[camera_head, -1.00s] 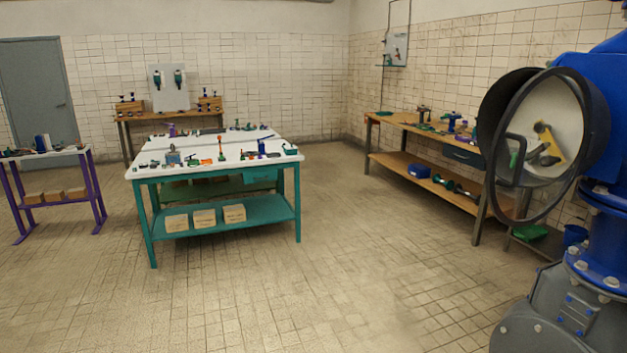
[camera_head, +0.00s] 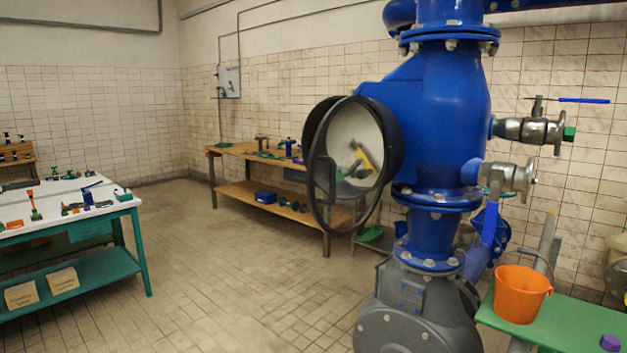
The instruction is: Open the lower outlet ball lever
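Two ball valves stick out to the right from the big blue pipe (camera_head: 445,130). The upper valve (camera_head: 535,130) has a blue lever (camera_head: 583,100) lying level and pointing right. The lower outlet valve (camera_head: 510,178) is a grey metal body below it. Its blue lever (camera_head: 489,224) appears to hang straight down, in front of other blue pipework. Neither of my grippers is in view.
An orange bucket (camera_head: 520,294) stands on a green bench (camera_head: 570,325) below the lower valve, with a purple piece (camera_head: 610,343) near it. An open round black cover (camera_head: 318,165) juts out left of the pipe. Open tiled floor (camera_head: 235,290) lies left, before a teal-legged table (camera_head: 135,250).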

